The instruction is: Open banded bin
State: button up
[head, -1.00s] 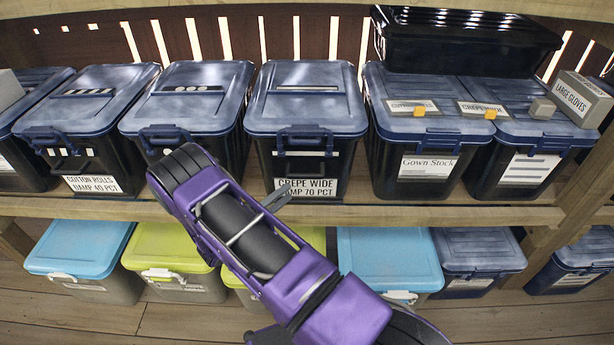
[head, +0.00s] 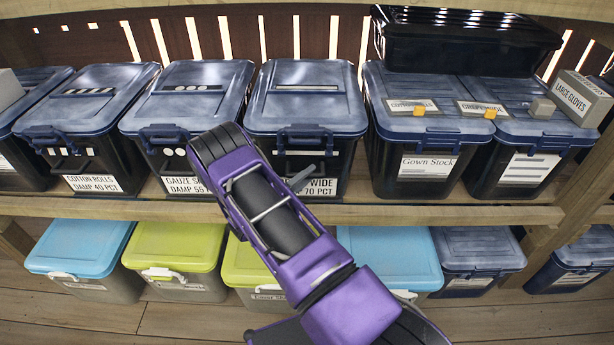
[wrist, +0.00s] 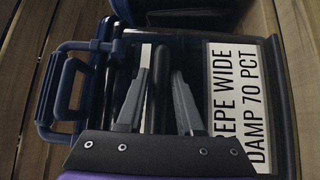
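The banded bin appears to be the black crepe wide bin (head: 305,103), with one long pale bar on its closed blue lid (head: 305,88). A blue latch (head: 303,138) hangs at its front edge, above a pale strip and a label that my arm partly covers. In the wrist view its label (wrist: 238,95) is at right and its blue latch (wrist: 65,95) at left, in a sideways picture. My gripper (head: 299,178) is in front of this bin, below the latch. In the wrist view my gripper's fingers (wrist: 162,85) are apart, with nothing clearly held; contact with the bin front cannot be told.
The gauze bin (head: 188,103) with dots and the cotton rolls bin (head: 90,105) stand to the left. The gown stock bin (head: 420,120) stands close on the right, with a black bin (head: 465,40) above. The wooden shelf edge (head: 450,214) runs below, over lower bins.

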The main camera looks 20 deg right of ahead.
grip_shut()
dwell(1.1)
